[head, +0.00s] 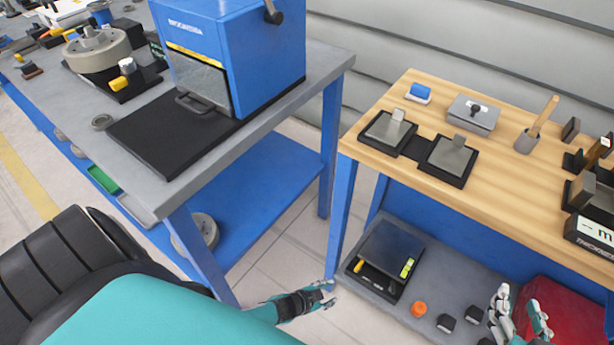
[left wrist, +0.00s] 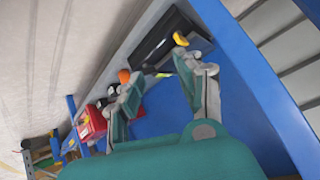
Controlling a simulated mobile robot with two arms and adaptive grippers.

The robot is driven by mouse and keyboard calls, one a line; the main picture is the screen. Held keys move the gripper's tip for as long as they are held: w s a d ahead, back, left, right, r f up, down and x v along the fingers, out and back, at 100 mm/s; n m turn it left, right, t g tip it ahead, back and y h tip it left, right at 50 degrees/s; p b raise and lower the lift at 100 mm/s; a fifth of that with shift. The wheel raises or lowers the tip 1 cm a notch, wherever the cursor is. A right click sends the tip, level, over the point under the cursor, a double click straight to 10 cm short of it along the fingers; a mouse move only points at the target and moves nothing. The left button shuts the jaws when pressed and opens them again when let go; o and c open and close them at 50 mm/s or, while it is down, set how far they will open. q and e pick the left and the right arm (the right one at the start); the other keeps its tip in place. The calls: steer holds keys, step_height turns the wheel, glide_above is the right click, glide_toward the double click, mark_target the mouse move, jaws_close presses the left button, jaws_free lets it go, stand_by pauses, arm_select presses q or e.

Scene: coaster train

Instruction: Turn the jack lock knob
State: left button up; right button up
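I cannot tell for sure which part is the jack lock knob. An orange knob (head: 418,309) sits on the grey lower shelf under the wooden bench; it also shows in the left wrist view (left wrist: 124,76).
A blue machine (head: 240,50) stands on the grey table at left. The wooden bench (head: 490,190) holds several small fixtures. Below it are a black tray (head: 388,250), several dark blocks (head: 446,323) and a red box (head: 575,315). Open floor lies between the tables.

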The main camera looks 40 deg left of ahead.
arm_select(q)
steer(key=s+a+f+n+g+y+p, duration=0.1)
steer(key=s+a+f, duration=0.1)
steer(key=s, duration=0.4)
steer(key=shift+a+g, duration=0.2)
steer(key=shift+g, duration=0.1)
